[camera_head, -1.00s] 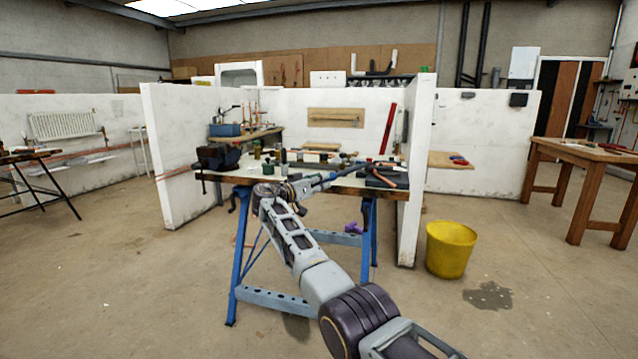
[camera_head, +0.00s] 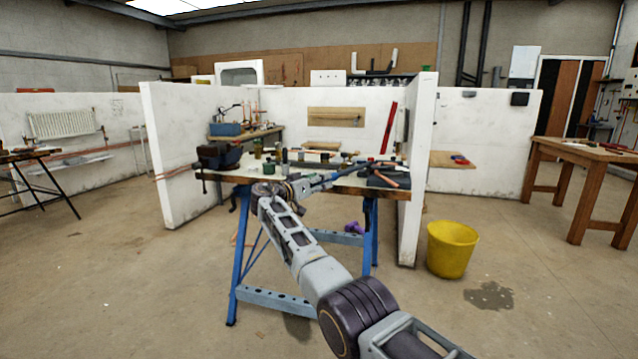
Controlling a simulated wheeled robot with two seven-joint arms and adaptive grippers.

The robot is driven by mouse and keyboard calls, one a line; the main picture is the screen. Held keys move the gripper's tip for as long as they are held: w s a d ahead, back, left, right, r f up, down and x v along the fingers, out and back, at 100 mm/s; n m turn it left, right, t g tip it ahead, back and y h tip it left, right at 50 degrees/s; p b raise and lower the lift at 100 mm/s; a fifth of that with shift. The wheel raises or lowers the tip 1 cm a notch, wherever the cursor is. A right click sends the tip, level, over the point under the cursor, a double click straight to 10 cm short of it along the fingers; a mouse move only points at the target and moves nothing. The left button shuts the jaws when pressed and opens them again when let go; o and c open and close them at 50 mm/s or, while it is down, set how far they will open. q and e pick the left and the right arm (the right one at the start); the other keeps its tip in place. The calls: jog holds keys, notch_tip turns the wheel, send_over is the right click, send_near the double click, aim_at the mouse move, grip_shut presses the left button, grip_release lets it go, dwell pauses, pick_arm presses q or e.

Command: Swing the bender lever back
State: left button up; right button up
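A long dark blue-grey bar (camera_head: 343,174), which looks like a lever of the bender, lies slanting over the workbench top (camera_head: 350,188) and rises to the right. The bender's body is too small and too covered by my arm to make out. My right arm comes in from the lower right, and its gripper (camera_head: 300,188) is at the bench's front edge, at the near left end of the bar. The fingers are small and blend with the bar, so I cannot tell whether they are shut on it. My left gripper is not in view.
A dark vise (camera_head: 218,156) stands at the bench's left end. A black mat (camera_head: 382,181) with an orange-handled tool lies at the right end. Bottles and small parts stand behind. White bay walls (camera_head: 420,165) flank the bench. A yellow bucket (camera_head: 451,250) stands on open floor.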

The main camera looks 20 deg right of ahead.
jog(key=shift+s, duration=0.15)
jog(key=shift+s+a, duration=0.35)
jog(key=shift+a, duration=0.2)
jog(key=v, duration=1)
jog(key=shift+s+a, duration=0.15)
jog(key=shift+a, duration=0.15)
